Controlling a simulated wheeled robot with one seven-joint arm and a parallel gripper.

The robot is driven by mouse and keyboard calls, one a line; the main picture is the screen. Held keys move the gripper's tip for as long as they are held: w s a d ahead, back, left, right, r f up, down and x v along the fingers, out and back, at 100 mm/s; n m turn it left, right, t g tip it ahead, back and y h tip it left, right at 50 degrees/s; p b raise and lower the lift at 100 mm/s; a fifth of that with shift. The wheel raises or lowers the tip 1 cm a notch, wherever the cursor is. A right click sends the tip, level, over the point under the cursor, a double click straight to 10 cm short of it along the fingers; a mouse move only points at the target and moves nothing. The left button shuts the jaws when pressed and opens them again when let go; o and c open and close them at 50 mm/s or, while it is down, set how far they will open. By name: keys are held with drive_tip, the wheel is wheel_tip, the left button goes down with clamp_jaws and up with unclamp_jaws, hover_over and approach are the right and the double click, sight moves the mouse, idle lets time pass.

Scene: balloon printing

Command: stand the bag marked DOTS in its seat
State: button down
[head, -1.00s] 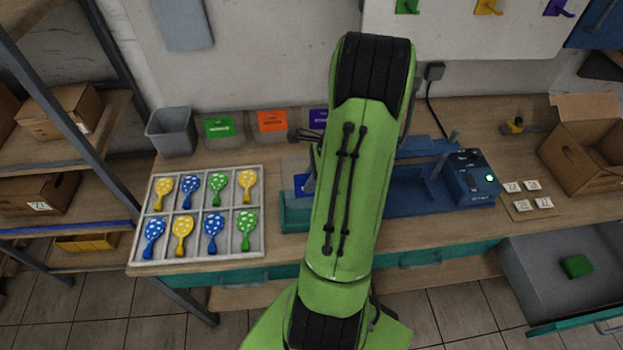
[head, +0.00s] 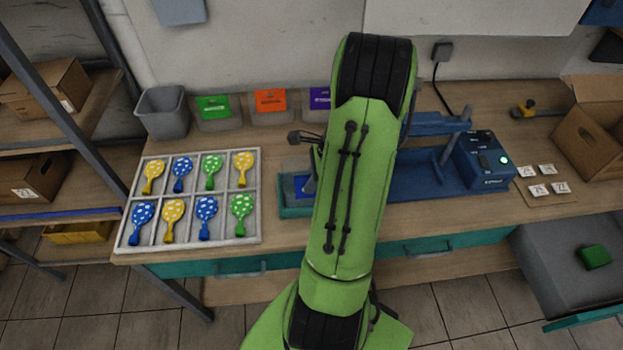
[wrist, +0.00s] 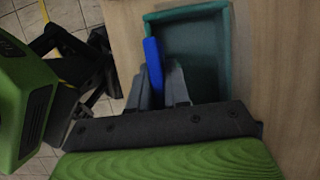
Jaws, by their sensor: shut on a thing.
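My gripper (wrist: 160,88) is shut on a thin blue thing (wrist: 153,62), seen edge-on between its fingers in the wrist view. It may be the bag; I can read no DOTS marking. It is at the left side of a teal open tray (wrist: 200,12); I cannot tell whether it touches the tray. In the head view, the teal tray (head: 294,212) is left of my arm, with a blue patch (head: 303,185) inside. My arm hides the fingers there. I cannot tell which place is the bag's seat.
A white divided tray (head: 132,240) of dotted balloons lies at left. A grey bin (head: 165,116) and coloured-label bins (head: 216,122) stand behind. A blue printing machine (head: 482,162) with a lit green button is right of my arm. An open drawer (head: 540,270) juts out at lower right.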

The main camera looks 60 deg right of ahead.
drive_tip(key=c, duration=1)
unclamp_jaws()
drive_tip(key=r+p, duration=0.2)
drive_tip(key=s+a+r+p, duration=0.1)
drive_tip(key=r+p, duration=0.1)
drive_tip(key=s+a+r+p, duration=0.1)
drive_tip(key=r+p, duration=0.1)
drive_tip(key=r, duration=0.1)
drive_tip(key=shift+a+r, duration=0.1)
drive_tip(key=shift+a, duration=0.1)
